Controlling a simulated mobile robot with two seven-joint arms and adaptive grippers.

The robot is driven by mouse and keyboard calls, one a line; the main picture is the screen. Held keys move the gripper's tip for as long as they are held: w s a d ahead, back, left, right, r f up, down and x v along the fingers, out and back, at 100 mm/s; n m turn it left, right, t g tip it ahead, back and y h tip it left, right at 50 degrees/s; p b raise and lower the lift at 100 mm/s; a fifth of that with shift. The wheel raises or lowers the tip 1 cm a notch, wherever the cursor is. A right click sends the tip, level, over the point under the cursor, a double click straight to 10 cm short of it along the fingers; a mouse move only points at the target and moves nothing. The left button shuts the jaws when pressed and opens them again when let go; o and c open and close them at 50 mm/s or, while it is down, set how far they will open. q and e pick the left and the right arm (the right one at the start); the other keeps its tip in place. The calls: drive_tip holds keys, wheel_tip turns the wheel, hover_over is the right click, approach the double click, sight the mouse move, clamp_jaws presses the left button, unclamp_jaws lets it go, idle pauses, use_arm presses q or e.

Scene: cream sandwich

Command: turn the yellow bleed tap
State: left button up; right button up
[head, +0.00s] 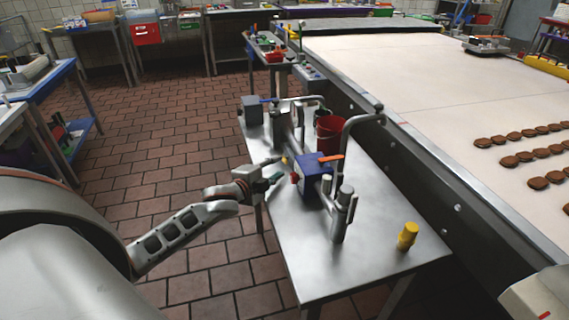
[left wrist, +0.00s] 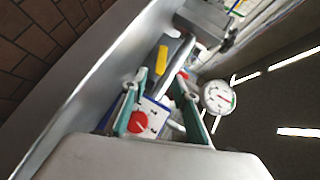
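A metal pipe assembly with a blue block (head: 317,180) stands on the steel table. A small yellow part (head: 285,160), possibly the bleed tap, shows beside it, close to the tips of my left gripper (head: 279,168). In the left wrist view, my left gripper (left wrist: 165,78) has its two teal fingers apart. A red knob (left wrist: 138,122) on a white-and-blue plate shows low between them, and a yellow piece (left wrist: 162,60) shows beyond the tips; I cannot tell whether it is the tap. No grip on anything is visible. My right gripper is not in view.
The steel table (head: 345,275) also carries a yellow cylinder (head: 407,236) and a red bucket (head: 328,134). A round gauge (left wrist: 218,97) shows at right in the left wrist view. A wide conveyor (head: 420,90) with brown biscuits runs along the right. The table's front is mostly bare.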

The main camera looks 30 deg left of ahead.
sight(285, 162)
use_arm(q)
drive_tip(key=shift+b+x, duration=0.3)
drive_tip(key=shift+x, duration=2.25)
drive_tip(key=shift+d, duration=0.1)
clamp_jaws()
